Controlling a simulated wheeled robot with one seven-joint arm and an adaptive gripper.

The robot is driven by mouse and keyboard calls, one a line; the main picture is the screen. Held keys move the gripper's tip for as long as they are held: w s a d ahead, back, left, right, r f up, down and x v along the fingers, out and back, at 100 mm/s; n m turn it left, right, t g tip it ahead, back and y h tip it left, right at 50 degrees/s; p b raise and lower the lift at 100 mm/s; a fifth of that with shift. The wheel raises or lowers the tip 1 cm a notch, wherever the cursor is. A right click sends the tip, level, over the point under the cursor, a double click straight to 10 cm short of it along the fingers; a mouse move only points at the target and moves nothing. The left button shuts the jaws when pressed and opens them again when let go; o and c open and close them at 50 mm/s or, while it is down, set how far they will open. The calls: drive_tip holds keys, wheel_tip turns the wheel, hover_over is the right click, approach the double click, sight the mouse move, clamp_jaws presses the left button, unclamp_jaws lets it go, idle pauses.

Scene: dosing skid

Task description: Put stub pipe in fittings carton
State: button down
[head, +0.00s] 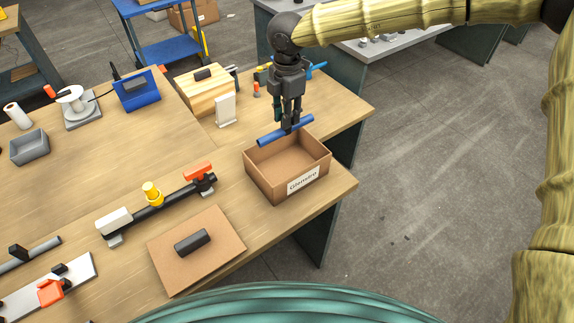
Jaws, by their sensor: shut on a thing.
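My gripper points down and is shut around the pipe's middle. The pipe is slightly tilted in the picture, its right end higher. An open cardboard carton (262,182) with a white label stands on the workbench below the gripper. The pipe shows over the carton's back rim. I cannot tell its exact height above the rim. The carton's visible inside looks empty.
A valve assembly (160,205) with a red handle lies left of the carton. A cardboard sheet (220,262) with a dark block lies in front. A wooden box (204,90) and a white card (226,110) stand behind. The bench's right edge is close to the carton.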

wheel_tip(320, 180, down, 17)
drive_tip(key=p, duration=0.4)
drive_tip(key=shift+f+p, duration=0.1)
drive_tip(key=shift+p, duration=0.2)
drive_tip(key=c, duration=1.3)
unclamp_jaws()
drive_tip(key=shift+f, duration=0.1)
wheel_tip(320, 180, up, 12)
drive_tip(key=b, duration=0.3)
drive_tip(key=shift+b, duration=0.3)
